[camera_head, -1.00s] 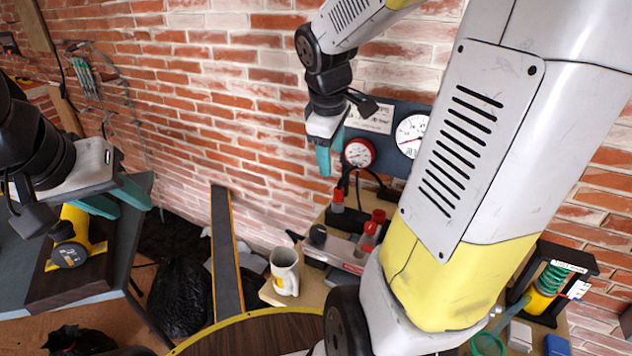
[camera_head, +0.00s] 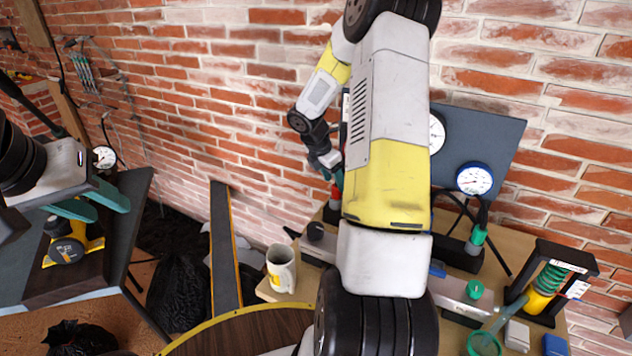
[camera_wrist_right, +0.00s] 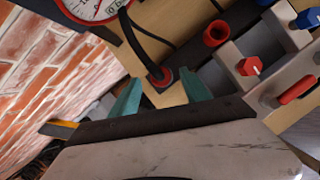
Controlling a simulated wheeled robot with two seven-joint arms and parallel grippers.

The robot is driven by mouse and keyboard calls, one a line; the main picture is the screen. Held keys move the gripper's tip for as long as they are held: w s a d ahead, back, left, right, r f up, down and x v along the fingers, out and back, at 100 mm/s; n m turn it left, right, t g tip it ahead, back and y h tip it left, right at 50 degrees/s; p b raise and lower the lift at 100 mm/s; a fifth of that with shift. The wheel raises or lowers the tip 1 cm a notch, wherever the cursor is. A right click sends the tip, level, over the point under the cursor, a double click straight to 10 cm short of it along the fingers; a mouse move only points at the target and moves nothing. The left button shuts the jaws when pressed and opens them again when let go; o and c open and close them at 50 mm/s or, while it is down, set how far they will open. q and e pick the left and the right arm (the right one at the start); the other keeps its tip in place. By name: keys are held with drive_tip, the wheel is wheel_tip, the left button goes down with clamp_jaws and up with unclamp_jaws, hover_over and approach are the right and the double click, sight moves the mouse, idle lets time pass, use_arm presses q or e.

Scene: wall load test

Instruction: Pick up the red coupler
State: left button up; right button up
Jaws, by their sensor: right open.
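The red coupler (camera_wrist_right: 161,77), on the end of a black hose, shows in the right wrist view between my right gripper's fingertips (camera_wrist_right: 160,74). The fingers are apart, with a gap on each side of it; I cannot tell how far beyond them it lies. In the head view, my right gripper (camera_head: 335,177) is near the wall, partly behind my right arm, with red (camera_head: 335,193) just below its fingers. My left gripper (camera_head: 100,203) is at the left, its teal fingers apart and empty, above a black and yellow device (camera_head: 68,246).
A red-rimmed gauge (camera_wrist_right: 92,5) and a red socket (camera_wrist_right: 216,34) are near the coupler. A metal block with a red knob (camera_wrist_right: 250,66) stands to the right. A mug (camera_head: 281,270) stands on the bench's left edge. A blue gauge (camera_head: 474,178) hangs on the panel.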

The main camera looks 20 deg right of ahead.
drive_tip(key=x, duration=0.3)
drive_tip(key=shift+d, duration=0.15)
drive_tip(key=shift+c, duration=0.4)
clamp_jaws()
drive_tip(key=shift+r, duration=0.1)
wheel_tip(320, 180, up, 10)
drive_tip(key=shift+f, duration=0.15)
